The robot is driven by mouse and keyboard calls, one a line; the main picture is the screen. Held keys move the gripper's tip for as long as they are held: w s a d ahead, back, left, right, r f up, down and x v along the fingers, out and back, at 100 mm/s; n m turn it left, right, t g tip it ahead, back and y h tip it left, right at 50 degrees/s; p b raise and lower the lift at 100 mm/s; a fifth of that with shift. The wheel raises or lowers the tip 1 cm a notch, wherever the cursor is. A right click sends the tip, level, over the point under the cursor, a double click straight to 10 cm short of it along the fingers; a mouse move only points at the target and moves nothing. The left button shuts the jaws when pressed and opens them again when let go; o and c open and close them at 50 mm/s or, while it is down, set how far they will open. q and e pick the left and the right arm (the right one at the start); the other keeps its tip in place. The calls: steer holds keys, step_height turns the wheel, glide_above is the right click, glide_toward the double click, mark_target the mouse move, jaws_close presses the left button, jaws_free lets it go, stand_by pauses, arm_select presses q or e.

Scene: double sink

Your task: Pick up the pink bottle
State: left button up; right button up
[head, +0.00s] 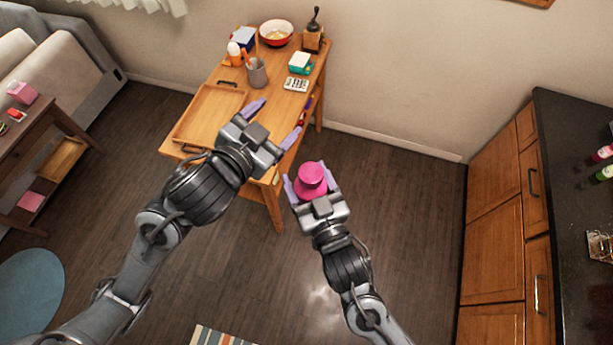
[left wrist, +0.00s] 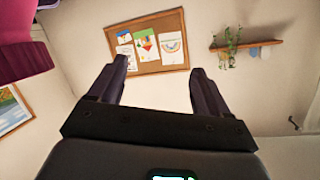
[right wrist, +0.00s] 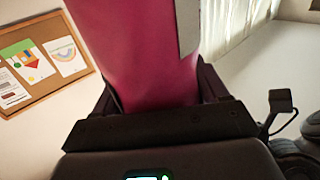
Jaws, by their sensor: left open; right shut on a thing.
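The pink bottle (head: 311,181) is held upright, seen from above, in my right gripper (head: 309,184), beside the right edge of the wooden table. In the right wrist view the bottle (right wrist: 145,50) fills the space between the fingers, which are shut on it. A pink piece (left wrist: 15,40), seemingly the bottle, shows at the left edge of the left wrist view. My left gripper (head: 277,121) is open and empty over the right part of the table. Its fingers (left wrist: 157,85) are spread apart in the left wrist view.
The wooden table (head: 205,115) carries a bowl (head: 276,33), a grey cup (head: 257,74), a grinder (head: 313,35), a calculator (head: 296,84) and a green-white box (head: 300,63). A dark counter (head: 565,190) with bottles stands right. Floor between is clear.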

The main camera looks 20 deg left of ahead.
mark_target(306, 164)
steer(key=shift+s, duration=0.1)
arm_select(q)
steer(key=s+a+f+n+g+y, duration=0.1)
steer(key=s+a+f+g, duration=0.25)
steer(key=f, duration=0.45)
steer(key=s+a+f+n+g+y, duration=0.25)
steer(key=s+f, duration=0.25)
steer(key=f, duration=0.3)
arm_select(e)
step_height(306, 164, up, 7)
steer(key=p, duration=0.3)
steer(key=shift+f, duration=0.1)
arm_select(q)
steer(key=s+d+f+g+h, duration=0.1)
steer(key=s+f+g, duration=0.4)
steer(key=s+f, duration=0.3)
steer(key=shift+s+f+n, duration=0.2)
steer(key=shift+s+n, duration=0.25)
steer(key=shift+s, duration=1.85)
arm_select(e)
steer(key=shift+r, duration=0.6)
arm_select(q)
steer(key=shift+d, duration=0.1)
